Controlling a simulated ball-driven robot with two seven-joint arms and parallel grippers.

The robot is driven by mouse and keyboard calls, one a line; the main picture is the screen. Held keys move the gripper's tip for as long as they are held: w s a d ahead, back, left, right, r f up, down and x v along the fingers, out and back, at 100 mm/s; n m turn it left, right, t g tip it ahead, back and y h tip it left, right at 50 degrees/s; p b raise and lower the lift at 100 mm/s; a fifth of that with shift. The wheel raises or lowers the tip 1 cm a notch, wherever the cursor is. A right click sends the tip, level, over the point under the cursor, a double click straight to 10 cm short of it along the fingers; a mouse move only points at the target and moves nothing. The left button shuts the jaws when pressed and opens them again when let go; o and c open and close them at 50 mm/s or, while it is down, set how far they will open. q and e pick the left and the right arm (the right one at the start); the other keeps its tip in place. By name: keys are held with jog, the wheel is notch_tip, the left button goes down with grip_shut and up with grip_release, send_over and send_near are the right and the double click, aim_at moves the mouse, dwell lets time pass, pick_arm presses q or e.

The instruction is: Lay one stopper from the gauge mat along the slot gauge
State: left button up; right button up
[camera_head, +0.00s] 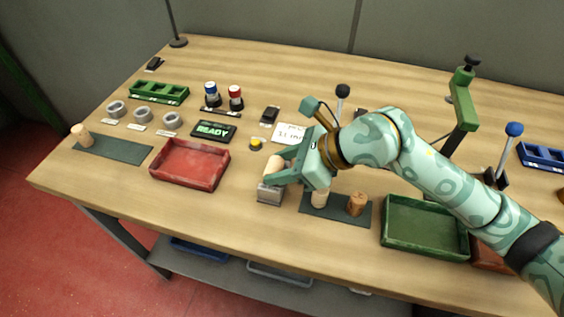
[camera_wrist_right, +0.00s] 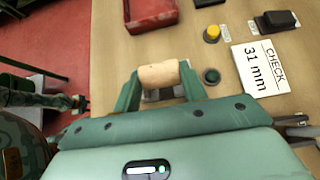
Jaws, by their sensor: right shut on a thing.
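My right gripper (camera_head: 276,172) is shut on a pale cork stopper (camera_wrist_right: 158,75), which lies sideways between its fingertips. It is over the small grey slot gauge (camera_head: 270,195); part of the gauge also shows behind the stopper in the wrist view (camera_wrist_right: 155,96). A finger hides the contact, so I cannot tell whether the stopper touches the slot. Beside the gauge, a dark mat (camera_head: 336,214) carries a pale stopper (camera_head: 320,198) and a browner one (camera_head: 356,204), both upright. What looks like my left gripper (camera_wrist_right: 82,104) shows small at the wrist view's left edge.
A red tray (camera_head: 190,165) stands left of the gauge and a green tray (camera_head: 424,226) right of it. Another dark mat (camera_head: 115,150) at far left has a pale stopper (camera_head: 81,135). A yellow button (camera_head: 256,143) and a "31 mm" card (camera_wrist_right: 260,68) lie behind the gauge.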

jog(key=shift+f, duration=0.3)
jog(key=o, duration=1.1)
jog(key=p+v, duration=0.3)
jog(key=v, duration=1.3)
jog(key=shift+d+r, duration=0.1)
jog(key=shift+r, duration=0.05)
